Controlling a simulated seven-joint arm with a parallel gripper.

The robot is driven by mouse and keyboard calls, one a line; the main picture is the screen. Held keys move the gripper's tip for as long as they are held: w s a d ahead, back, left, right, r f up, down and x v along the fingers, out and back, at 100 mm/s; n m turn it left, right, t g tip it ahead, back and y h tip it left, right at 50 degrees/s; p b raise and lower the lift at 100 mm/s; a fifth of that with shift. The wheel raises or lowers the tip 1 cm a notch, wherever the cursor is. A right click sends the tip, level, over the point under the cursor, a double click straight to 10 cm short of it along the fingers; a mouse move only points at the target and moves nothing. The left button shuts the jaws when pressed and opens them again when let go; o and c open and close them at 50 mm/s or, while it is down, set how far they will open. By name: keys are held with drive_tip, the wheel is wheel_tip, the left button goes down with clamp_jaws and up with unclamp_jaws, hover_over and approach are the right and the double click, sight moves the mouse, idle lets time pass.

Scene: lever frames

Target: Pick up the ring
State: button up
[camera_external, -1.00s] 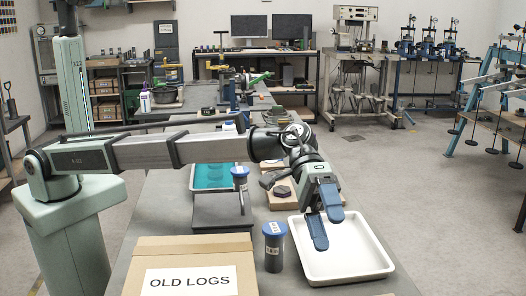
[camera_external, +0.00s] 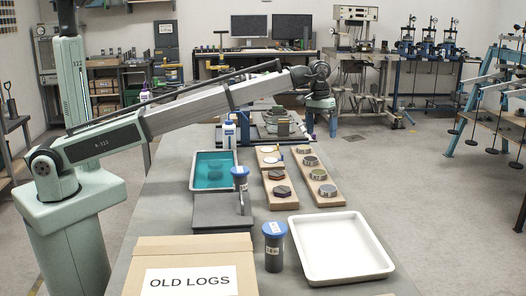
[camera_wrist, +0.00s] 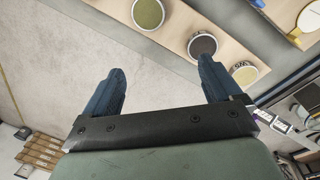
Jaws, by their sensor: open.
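I cannot pick out the ring with certainty. Several round metal-rimmed pieces sit in a row on a long wooden board (camera_external: 335,201) right of the bench middle, the nearest one (camera_external: 328,190) at its front end. In the wrist view, an olive-faced piece (camera_wrist: 148,13), a dark one (camera_wrist: 203,46) and a pale one (camera_wrist: 245,75) lie on a board beyond the fingers. A pale round piece with yellow (camera_wrist: 310,18) is at the upper right edge. My gripper (camera_wrist: 161,66) is open with nothing between its fingers. In the external view my gripper (camera_external: 321,126) is raised toward the back of the bench.
A white tray (camera_external: 384,268) stands empty at the front right. A teal-filled tray (camera_external: 194,184), blue-capped containers (camera_external: 274,252) and an "OLD LOGS" box (camera_external: 190,248) are nearby. Another board holds dark hexagonal pieces (camera_external: 281,191). Equipment (camera_external: 277,124) stands at the bench's far end.

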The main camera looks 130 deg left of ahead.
drive_tip(key=n+g, duration=0.1)
hover_over(311, 158)
drive_tip(key=f, duration=1.3)
drive_tip(key=shift+d+f, duration=0.15)
drive_tip(key=shift+d, duration=0.05)
drive_tip(key=c, duration=1.3)
drive_tip(key=shift+o, duration=0.2)
